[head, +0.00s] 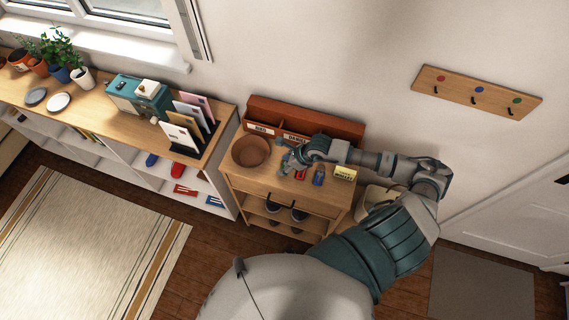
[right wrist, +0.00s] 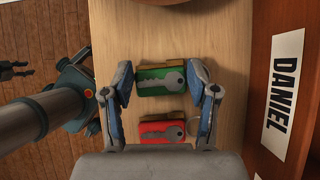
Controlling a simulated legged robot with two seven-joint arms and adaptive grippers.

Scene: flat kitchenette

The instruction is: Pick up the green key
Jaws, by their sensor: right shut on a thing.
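The green key (right wrist: 152,88), a grey key on a green tag, lies between the two blue-grey fingers of my right gripper (right wrist: 160,75) in the right wrist view. The gripper is shut on it, one finger at each end. I cannot tell whether the key is clear of the wooden top. In the head view my right gripper (head: 289,160) is over the small wooden cabinet (head: 245,184), right of the brown bowl (head: 251,151), and hides the green key.
The red key (right wrist: 160,131) lies beside the green one; a blue tag (head: 319,175) and a yellow box (head: 345,173) are farther right. A reddish-brown organizer with name labels (head: 335,127) stands at the back against the wall, close to the gripper.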

